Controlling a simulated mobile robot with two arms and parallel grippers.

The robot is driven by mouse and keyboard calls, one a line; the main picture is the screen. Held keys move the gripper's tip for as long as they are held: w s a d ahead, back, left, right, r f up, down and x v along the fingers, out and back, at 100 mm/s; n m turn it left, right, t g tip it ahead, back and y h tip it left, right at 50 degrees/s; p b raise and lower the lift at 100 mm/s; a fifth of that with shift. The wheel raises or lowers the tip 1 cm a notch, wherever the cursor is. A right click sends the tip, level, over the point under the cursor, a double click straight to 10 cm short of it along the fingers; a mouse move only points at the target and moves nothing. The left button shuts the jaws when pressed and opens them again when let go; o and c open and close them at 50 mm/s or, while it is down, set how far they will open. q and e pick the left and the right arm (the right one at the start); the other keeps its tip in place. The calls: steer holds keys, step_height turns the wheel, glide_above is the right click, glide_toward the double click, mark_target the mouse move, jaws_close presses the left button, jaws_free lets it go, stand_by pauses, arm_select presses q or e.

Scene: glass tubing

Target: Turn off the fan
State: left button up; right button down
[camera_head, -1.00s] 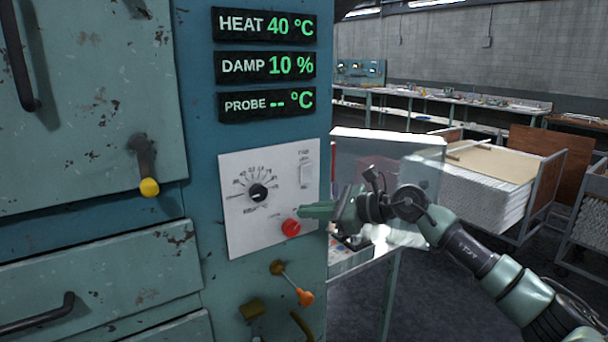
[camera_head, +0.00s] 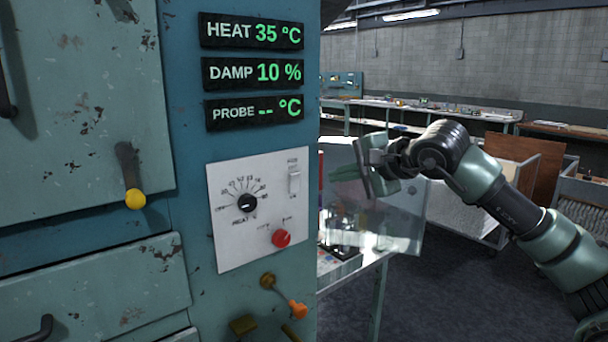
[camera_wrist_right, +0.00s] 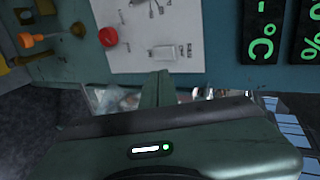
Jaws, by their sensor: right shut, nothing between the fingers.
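The control panel (camera_head: 222,245) is a white plate on the blue cabinet. A white rocker switch (camera_head: 294,181) sits at its upper right, under a small label too blurred to read for sure. I cannot tell which way the switch is set. It also shows in the right wrist view (camera_wrist_right: 166,53). Below it is a red knob (camera_head: 281,238), and to its left a black heat dial (camera_head: 247,203). My right gripper (camera_head: 334,174) is shut and empty, just right of the cabinet edge at about the switch's height, apart from it. My left gripper is out of view.
Displays above the panel read HEAT 35 °C (camera_head: 251,32), DAMP 10 % and PROBE blank. A table with a clear box stands behind my right gripper.

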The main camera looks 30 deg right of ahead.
steer(key=p, duration=0.3)
glide_toward(296, 175)
step_height(296, 175, down, 3)
steer(key=w, duration=0.2)
steer(key=shift+w+a+p, duration=0.2)
steer(key=shift+w+p, duration=0.7)
steer(key=shift+w, duration=0.35)
steer(key=shift+w+f, duration=0.15)
steer(key=shift+w, duration=0.6)
steer(key=shift+p, duration=0.3)
steer(key=shift+w+g+p, duration=0.3)
steer(key=shift+p, duration=0.7)
steer(key=shift+r, duration=0.2)
